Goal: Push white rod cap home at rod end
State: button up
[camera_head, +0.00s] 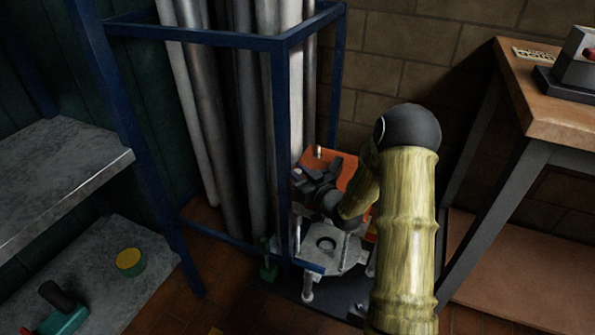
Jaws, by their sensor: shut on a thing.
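My gripper (301,181) is dark and reaches left from my arm, over the orange panel beside the blue rack. It is shut on a small pale thing at its tips, which I take as the white rod cap (297,173); the fingers hide most of it. The rod end is not clear at this size, and I cannot tell whether the cap touches it. Below the gripper lies a pale grey flange plate (345,256) with a round hole and several upright posts.
A blue frame (283,150) holds several tall grey tubes (233,130) close to the gripper. An orange panel (346,170) lies behind it, with a small brass-coloured piece (318,152). A wooden bench (560,120) stands right, metal shelves (65,170) left.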

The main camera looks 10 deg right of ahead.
jog(key=shift+f+b, duration=0.3)
jog(key=shift+f, duration=0.15)
jog(key=o, duration=1)
jog(key=shift+o, duration=0.2)
jog(key=shift+s+d, duration=0.1)
jog(key=p+v, duration=0.5)
jog(key=v, duration=1.2)
